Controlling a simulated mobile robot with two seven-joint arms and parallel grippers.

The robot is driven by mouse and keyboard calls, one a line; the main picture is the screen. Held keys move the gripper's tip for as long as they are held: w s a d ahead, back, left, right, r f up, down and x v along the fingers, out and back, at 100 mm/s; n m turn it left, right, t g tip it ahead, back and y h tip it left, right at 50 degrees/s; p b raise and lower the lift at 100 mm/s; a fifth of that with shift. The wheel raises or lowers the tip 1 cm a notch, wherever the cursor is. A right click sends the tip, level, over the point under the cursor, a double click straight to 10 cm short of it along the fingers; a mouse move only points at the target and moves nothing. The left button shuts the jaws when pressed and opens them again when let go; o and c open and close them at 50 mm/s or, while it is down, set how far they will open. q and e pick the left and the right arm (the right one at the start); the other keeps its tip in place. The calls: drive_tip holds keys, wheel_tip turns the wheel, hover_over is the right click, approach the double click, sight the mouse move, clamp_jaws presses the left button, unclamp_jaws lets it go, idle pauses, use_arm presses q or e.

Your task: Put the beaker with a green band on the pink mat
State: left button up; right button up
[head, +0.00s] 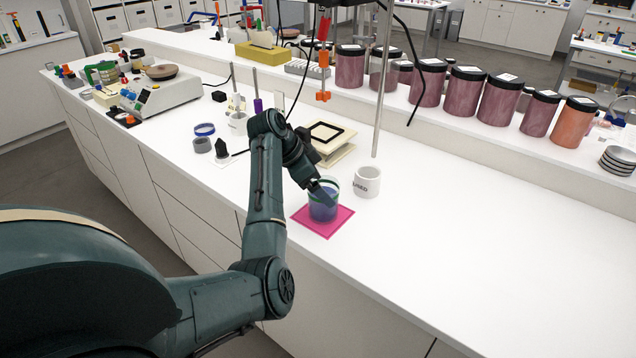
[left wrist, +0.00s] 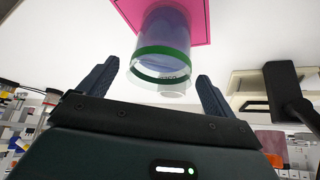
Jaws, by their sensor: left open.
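The clear beaker with a green band (head: 323,208) holds blue-violet content and stands upright on the pink mat (head: 338,224). In the left wrist view the beaker (left wrist: 163,48) shows with its green band near the rim, its base over the pink mat (left wrist: 203,18). My right gripper is not in view.
A white mug (head: 367,182) stands close right of the beaker, near a thin upright pole. A cream board with a black frame (head: 327,135) lies behind. Lidded jars (head: 500,100) line the raised shelf. The counter at right is clear.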

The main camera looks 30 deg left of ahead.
use_arm(q)
drive_tip(key=v, duration=1.2)
drive_tip(key=shift+r, duration=0.15)
idle(0.4)
